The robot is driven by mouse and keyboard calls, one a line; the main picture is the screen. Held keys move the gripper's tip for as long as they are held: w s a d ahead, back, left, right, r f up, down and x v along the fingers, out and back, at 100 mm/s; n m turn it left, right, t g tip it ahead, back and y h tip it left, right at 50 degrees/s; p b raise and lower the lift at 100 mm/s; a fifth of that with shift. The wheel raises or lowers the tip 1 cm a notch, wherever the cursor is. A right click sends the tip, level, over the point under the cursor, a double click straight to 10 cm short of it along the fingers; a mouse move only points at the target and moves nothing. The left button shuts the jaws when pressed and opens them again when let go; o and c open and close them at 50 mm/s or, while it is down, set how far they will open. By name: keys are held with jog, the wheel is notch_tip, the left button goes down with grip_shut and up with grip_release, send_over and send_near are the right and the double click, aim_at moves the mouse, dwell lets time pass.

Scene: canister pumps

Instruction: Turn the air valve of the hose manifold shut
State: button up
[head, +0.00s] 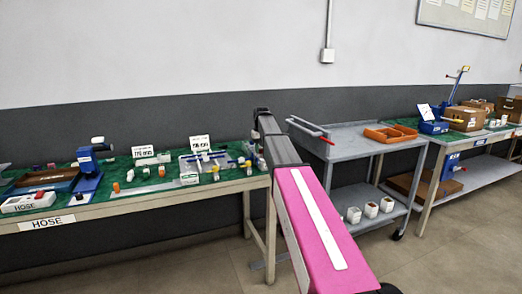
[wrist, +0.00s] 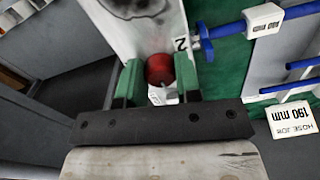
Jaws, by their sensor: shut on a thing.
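In the wrist view a round red knob (wrist: 159,68), which looks like the air valve's handle, sits on a pale plate (wrist: 135,30) with a dark smudge. My gripper (wrist: 159,80) is shut on the red knob, with one green-tipped finger on each side of it. A small white piece shows just below the knob. A tag marked 2 stands beside the knob, at the end of a blue hose (wrist: 235,28). In the head view my arm reaches to the right end of the hose bench (head: 130,203) and hides the knob and the fingertips.
In the wrist view more blue hoses and a "190 mm" card (wrist: 291,120) lie to the right. In the head view the bench carries a blue press (head: 88,165) and small parts. A grey cart (head: 350,147) with orange trays stands close to the right of my arm.

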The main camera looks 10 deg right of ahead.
aim_at(262, 149)
dwell(0.4)
jog(key=o, duration=0.9)
jog(key=shift+r, duration=0.1)
notch_tip(262, 149, up, 11)
jog(key=shift+d+f, duration=0.15)
jog(key=shift+f, duration=0.05)
